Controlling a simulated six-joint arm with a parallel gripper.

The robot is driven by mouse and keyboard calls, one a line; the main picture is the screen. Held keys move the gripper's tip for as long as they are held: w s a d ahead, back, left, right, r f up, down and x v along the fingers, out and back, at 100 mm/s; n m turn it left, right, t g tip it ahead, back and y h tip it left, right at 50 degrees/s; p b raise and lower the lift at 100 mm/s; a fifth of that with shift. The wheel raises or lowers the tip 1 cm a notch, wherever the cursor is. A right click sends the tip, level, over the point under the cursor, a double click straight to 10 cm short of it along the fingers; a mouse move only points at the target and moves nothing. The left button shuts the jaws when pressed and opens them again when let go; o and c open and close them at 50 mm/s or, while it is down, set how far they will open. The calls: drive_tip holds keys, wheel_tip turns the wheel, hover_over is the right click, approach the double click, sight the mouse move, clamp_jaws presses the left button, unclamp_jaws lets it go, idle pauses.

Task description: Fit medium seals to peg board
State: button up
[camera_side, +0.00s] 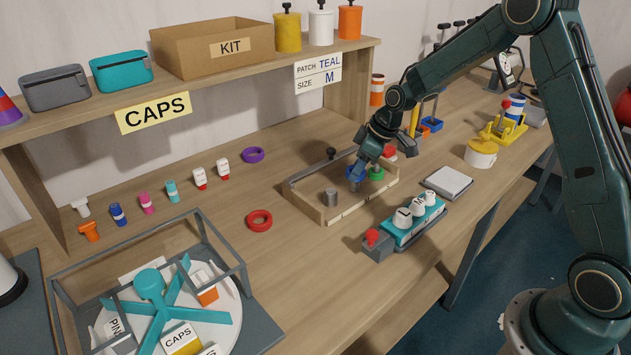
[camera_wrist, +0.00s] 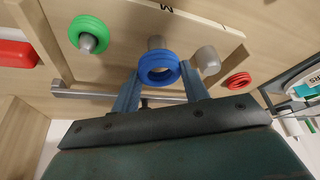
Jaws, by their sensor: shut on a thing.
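The peg board (camera_side: 345,207) is a shallow wooden tray with grey pegs. A green seal (camera_side: 375,173) sits around one end peg, and it also shows in the wrist view (camera_wrist: 80,24). My gripper (camera_side: 356,179) is shut on a blue seal (camera_wrist: 159,80), with a finger at each side of it. The blue seal is over the board beside the middle peg (camera_wrist: 156,42), which shows just behind its rim. I cannot tell whether the seal touches the peg. The other end peg (camera_side: 330,197) is bare. A red seal (camera_side: 259,220) and a purple seal (camera_side: 253,155) lie on the bench.
A metal rod with a dark knob (camera_side: 331,153) runs along the board's back. A teal block with white knobs (camera_side: 405,222) and a grey pad (camera_side: 447,182) stand in front. Several small caps (camera_side: 172,190) line the left. A framed turntable (camera_side: 215,318) fills the front left.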

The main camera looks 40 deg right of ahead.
drive_tip(key=shift+f, duration=1.9)
drive_tip(key=o, duration=1)
drive_tip(key=shift+o, duration=0.2)
drive_tip(key=shift+r, duration=0.1)
drive_tip(key=v, duration=1.3)
drive_tip(key=shift+s+r, duration=0.2)
drive_tip(key=shift+r, duration=0.05)
drive_tip(key=shift+d, duration=0.1)
